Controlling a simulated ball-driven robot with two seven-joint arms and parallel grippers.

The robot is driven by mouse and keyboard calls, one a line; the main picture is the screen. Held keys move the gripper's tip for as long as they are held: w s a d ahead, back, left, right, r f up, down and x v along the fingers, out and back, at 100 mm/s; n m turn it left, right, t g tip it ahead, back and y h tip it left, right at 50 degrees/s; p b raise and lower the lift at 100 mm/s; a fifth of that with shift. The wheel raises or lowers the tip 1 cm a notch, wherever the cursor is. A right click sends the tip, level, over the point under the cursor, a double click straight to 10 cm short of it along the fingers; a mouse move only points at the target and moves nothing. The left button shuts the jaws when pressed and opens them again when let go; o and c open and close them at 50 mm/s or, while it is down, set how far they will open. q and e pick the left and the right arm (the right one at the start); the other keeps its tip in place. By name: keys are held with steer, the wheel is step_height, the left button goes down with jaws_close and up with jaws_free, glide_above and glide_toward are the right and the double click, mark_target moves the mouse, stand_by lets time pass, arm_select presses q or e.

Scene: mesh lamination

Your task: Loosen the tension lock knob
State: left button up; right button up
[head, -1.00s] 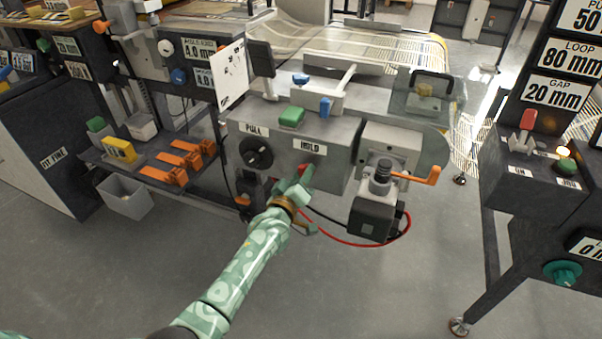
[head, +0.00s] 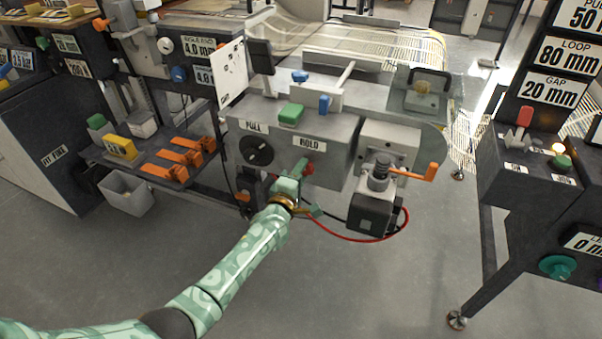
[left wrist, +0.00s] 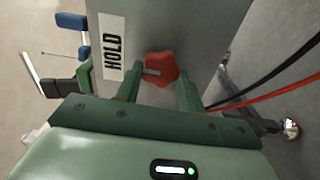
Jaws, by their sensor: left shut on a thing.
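A red lobed knob (head: 308,168) sits on the front face of the grey machine box, below the HOLD label (head: 306,143); I take it as the tension lock knob. In the left wrist view the knob (left wrist: 161,66) shows between the two green fingers. My left gripper (head: 298,170) is shut on it, one finger on each side. In the head view the gripper hides part of the knob. My right gripper is in neither view.
A black PULL dial (head: 256,151) is left of the knob. A motor (head: 372,212) with an orange crank handle (head: 415,174) and a red cable stands close on the right. A grey bin (head: 126,192) is at left. The floor in front is free.

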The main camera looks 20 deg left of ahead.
arm_select(q)
steer(key=shift+n, duration=0.3)
steer(key=o, duration=1)
steer(key=s+p, duration=0.6)
steer(key=s, duration=1)
steer(key=shift+s+a, duration=0.2)
steer(key=shift+a, duration=0.1)
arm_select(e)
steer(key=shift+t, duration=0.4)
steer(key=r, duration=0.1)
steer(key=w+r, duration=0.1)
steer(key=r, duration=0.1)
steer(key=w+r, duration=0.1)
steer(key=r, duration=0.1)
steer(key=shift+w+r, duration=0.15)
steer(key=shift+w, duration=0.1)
arm_select(q)
steer(key=shift+f, duration=0.1)
